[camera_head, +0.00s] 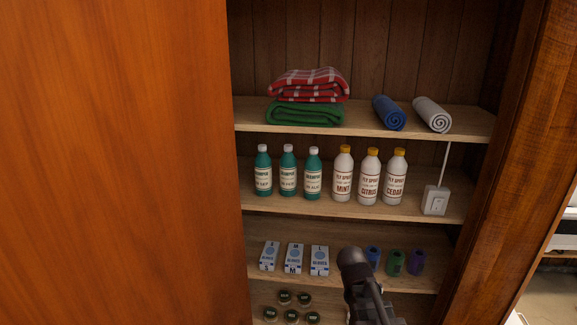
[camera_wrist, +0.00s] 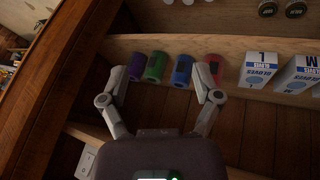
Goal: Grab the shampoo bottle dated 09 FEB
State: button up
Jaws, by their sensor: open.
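Three teal shampoo bottles with white caps stand upright in a row on the middle shelf in the head view: the left bottle (camera_head: 263,172), the middle bottle (camera_head: 288,171) and the right bottle (camera_head: 312,174). Their date print is too small to read. In the head view my arm is in front of the lower shelf, below and right of the bottles. In the wrist view my gripper (camera_wrist: 160,90) is open and empty, its fingers spread in front of small coloured rolls. No shampoo bottle shows in the wrist view.
Fly spray bottles (camera_head: 369,176) with yellow caps stand right of the shampoo. A white switch box (camera_head: 435,201) is farther right. Glove boxes (camera_head: 294,259) and coloured rolls (camera_head: 395,263) are on the shelf below. A wooden door (camera_head: 115,160) borders the left, a side panel (camera_head: 510,180) the right.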

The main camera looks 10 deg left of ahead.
jog(key=w+a+r+m+t+h+p, duration=0.15)
jog(key=w+a+r+t+p, duration=0.35)
jog(key=w+r, duration=0.5)
jog(key=n+t+y+p, duration=0.2)
jog(key=t+y+p, duration=0.1)
jog(key=t+p, duration=0.55)
send_near(287, 149)
jog(key=s, duration=0.2)
jog(key=shift+s+a+f+t, duration=0.15)
jog(key=shift+s+t, duration=0.05)
jog(key=shift+t, duration=0.15)
jog(key=shift+w+d, duration=0.25)
jog(key=shift+w, duration=1.15)
jog(key=shift+w+d, duration=0.3)
jog(key=shift+w, duration=1.15)
jog(key=shift+w+d, duration=0.25)
jog(key=shift+w, duration=1.15)
jog(key=shift+w, duration=0.1)
jog(key=shift+w+d, duration=0.15)
jog(key=shift+w, duration=1.1)
jog(key=shift+w+d, duration=0.2)
jog(key=shift+w, duration=1.05)
